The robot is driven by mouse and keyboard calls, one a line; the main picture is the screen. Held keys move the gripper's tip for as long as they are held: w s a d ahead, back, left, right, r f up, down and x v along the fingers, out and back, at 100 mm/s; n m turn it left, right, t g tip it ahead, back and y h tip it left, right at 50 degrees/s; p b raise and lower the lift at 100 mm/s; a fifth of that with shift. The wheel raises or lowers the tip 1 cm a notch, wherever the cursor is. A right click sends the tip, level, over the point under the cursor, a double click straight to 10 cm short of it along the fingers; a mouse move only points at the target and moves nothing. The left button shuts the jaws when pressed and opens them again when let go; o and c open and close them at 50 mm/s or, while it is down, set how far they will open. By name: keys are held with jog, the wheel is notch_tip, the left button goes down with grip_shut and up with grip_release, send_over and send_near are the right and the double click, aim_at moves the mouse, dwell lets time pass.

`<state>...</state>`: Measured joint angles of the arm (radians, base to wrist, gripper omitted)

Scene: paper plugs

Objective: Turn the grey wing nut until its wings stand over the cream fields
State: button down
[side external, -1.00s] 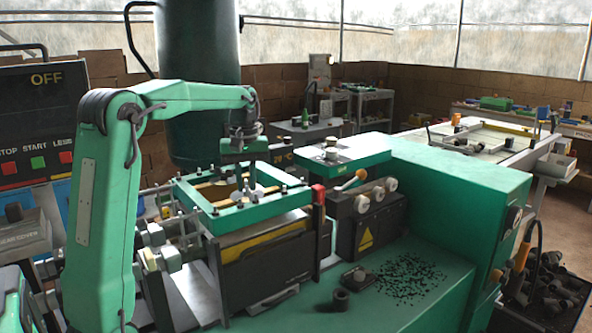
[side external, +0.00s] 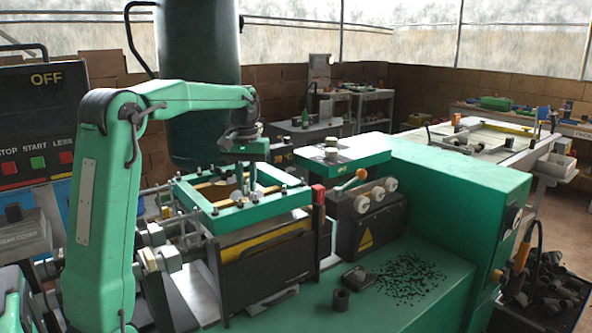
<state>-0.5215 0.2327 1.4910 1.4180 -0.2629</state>
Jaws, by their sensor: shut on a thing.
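My gripper (side external: 246,181) points straight down over the green square frame (side external: 262,208) on top of the machine. Its jaws are shut on the grey wing nut (side external: 253,192), which shows as a small pale shape at the fingertips. The fingers hide part of the nut. The wings look narrow from this side, and their exact direction is hard to tell. The cream fields cannot be made out clearly at this size.
Several small knobs stand along the green frame's rim. A red-topped post (side external: 318,194) stands at its right corner. A dark box with white knobs and an orange-ended lever (side external: 361,174) is to the right. Black bits (side external: 408,276) lie on the green bench top.

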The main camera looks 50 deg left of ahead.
aim_at(248, 191)
jog(key=c, duration=1.6)
grip_release()
jog(key=shift+o, duration=0.2)
jog(key=shift+r, duration=3.9)
jog(key=shift+d, duration=0.15)
jog(key=s+d+f+m+t, duration=0.1)
jog(key=s+d+m, duration=0.15)
jog(key=d, duration=0.45)
jog(key=s+d+f+m+t, duration=0.1)
jog(key=s+d+m+t, duration=0.1)
jog(key=s+d, duration=0.35)
jog(key=s+d+f+m+t, duration=0.2)
jog(key=s+d+f+m, duration=0.2)
jog(key=s+d+f, duration=0.4)
jog(key=shift+s+d+f+t, duration=0.2)
jog(key=shift+d+f+t, duration=0.1)
jog(key=shift+d+f, duration=0.55)
